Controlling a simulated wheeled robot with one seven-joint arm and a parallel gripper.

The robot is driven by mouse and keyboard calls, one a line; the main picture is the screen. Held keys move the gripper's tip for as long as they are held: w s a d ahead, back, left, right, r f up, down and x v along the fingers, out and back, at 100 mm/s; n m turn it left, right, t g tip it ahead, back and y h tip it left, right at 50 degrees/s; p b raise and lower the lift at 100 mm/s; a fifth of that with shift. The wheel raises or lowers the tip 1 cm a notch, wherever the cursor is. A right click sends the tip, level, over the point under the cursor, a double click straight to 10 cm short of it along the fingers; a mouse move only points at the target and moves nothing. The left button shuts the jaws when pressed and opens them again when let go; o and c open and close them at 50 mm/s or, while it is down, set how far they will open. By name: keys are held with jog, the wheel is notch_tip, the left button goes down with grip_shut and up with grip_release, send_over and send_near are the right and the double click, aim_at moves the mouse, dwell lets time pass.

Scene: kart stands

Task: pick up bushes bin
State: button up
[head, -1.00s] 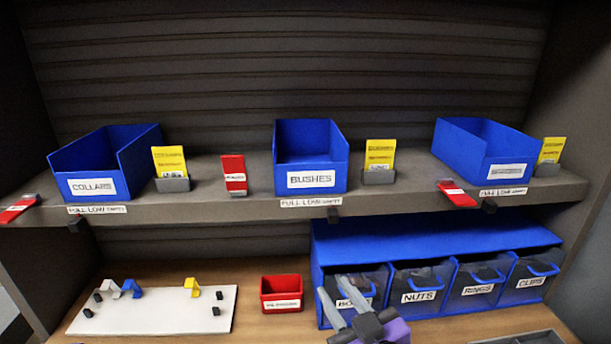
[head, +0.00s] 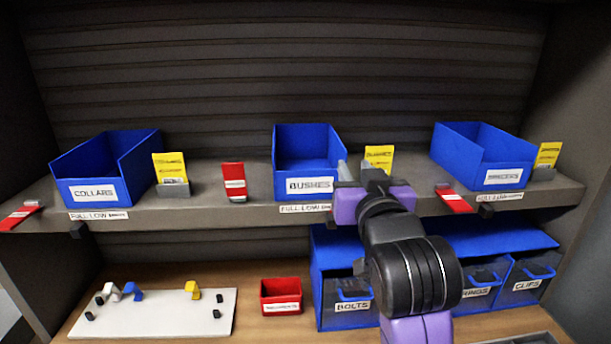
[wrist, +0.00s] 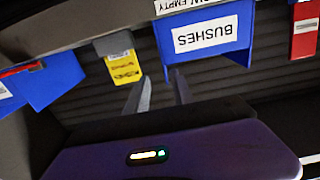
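The blue bushes bin (head: 300,196) stands upright on the upper shelf, in the middle, with a white BUSHES label on its front. My gripper (head: 355,172) is raised at the bin's right front corner, beside its right wall. In the wrist view the bin (wrist: 228,55) appears upside down, above and beyond my fingers. My gripper (wrist: 161,94) is open there, with a clear gap between the two fingers and nothing in it. In the head view my wrist hides part of the fingers, and I cannot tell whether one touches the bin.
A yellow card (head: 379,157) stands close to the gripper, right of the bin. A red tag (head: 234,181) is left of it. The collars bin (head: 88,168) and another blue bin (head: 480,160) flank it. Below are blue drawers (head: 345,310) and a red box (head: 281,294).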

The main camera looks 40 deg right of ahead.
aim_at(339, 149)
jog(key=shift+w+d+f+b, duration=0.25)
jog(key=shift+w+b, duration=0.1)
jog(key=shift+b, duration=1.65)
jog(key=x, duration=0.1)
jog(key=p+x, duration=0.1)
jog(key=x, duration=0.1)
jog(key=shift+w+d+r, duration=0.1)
jog(key=shift+r, duration=0.3)
jog(key=shift+w+a+p+x, duration=0.15)
jog(key=shift+p+x, duration=0.3)
jog(key=shift+x, duration=1.2)
jog(key=shift+w+a+p+x, duration=0.15)
jog(key=shift+p+x, duration=0.25)
jog(key=shift+x, duration=1.2)
jog(key=shift+s+f, duration=0.1)
jog(key=shift+c, duration=0.4)
grip_shut()
